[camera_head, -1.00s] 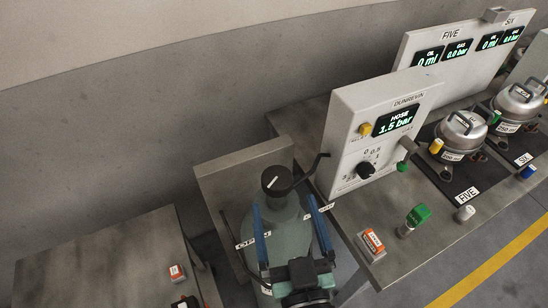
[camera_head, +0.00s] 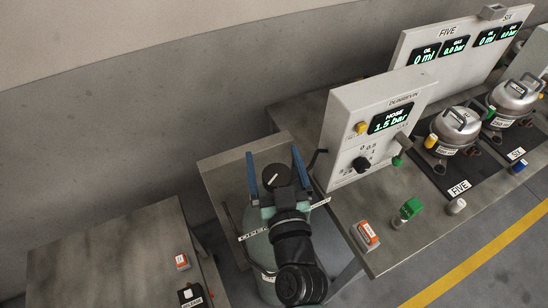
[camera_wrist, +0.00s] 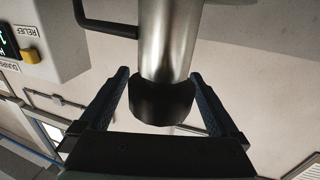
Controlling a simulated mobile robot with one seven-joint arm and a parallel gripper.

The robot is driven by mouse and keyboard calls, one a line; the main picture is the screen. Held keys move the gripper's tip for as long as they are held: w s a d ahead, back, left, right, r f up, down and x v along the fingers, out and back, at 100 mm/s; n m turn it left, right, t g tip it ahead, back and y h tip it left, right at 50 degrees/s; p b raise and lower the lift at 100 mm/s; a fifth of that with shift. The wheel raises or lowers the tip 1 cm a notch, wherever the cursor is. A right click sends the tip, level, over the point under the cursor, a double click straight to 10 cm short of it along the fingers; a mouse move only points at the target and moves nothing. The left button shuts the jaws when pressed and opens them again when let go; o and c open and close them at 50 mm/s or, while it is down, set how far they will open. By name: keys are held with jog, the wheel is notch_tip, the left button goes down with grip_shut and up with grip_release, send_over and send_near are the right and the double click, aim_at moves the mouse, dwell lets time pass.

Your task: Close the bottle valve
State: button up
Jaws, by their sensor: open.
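The bottle valve is a round black knob (camera_head: 276,177) with a white pointer line, on top of a green gas bottle (camera_head: 258,248). A label reading OPEN (camera_head: 252,234) lies to its left, and another white label, too small to read, is to its right. My gripper (camera_head: 273,153) is open, with one blue finger on each side of the knob. In the wrist view, the dark knob (camera_wrist: 162,103) sits between the two fingers below a shiny metal stem, with gaps visible at both sides. My wrist hides part of the bottle.
A panel (camera_head: 375,125) reading HOSE 1.5 bar stands right of the bottle. A green-topped part (camera_head: 410,208) and an orange-topped block (camera_head: 366,234) sit on the right bench. A lower table (camera_head: 110,255) is at left.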

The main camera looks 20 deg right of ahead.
jog(key=c, duration=1.4)
jog(key=shift+o, duration=0.2)
